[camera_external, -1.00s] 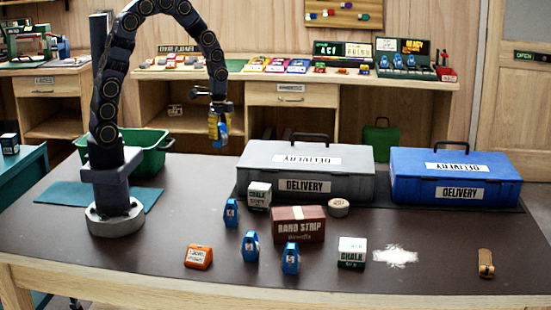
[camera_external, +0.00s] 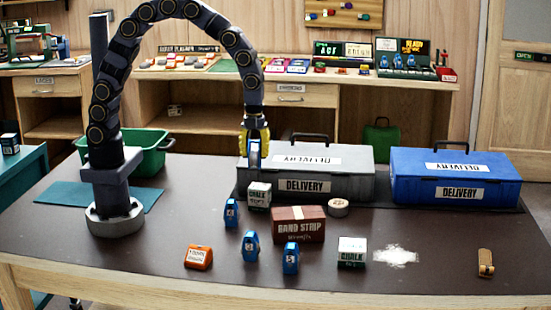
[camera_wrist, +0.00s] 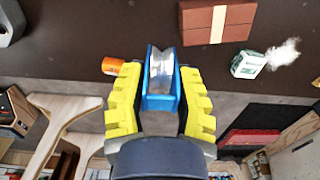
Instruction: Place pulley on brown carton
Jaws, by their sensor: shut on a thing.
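My gripper (camera_external: 255,138), with yellow fingers, is shut on a blue pulley (camera_external: 254,154) and holds it in the air in front of the grey delivery case. In the wrist view the pulley (camera_wrist: 161,80) sits between both yellow fingers, its pale grooved wheel showing. The brown carton (camera_external: 298,230), with a pale band across its top, lies on the table below and to the right of my gripper. The carton (camera_wrist: 200,22) also shows at the top of the wrist view. Its top is bare.
Several other blue pulleys (camera_external: 250,246) stand left and in front of the carton. A chalk box (camera_external: 259,195) stands behind its left, another chalk box (camera_external: 352,251) at right, a tape roll (camera_external: 339,207) behind. The grey case (camera_external: 350,182) and blue case (camera_external: 455,175) stand at the back.

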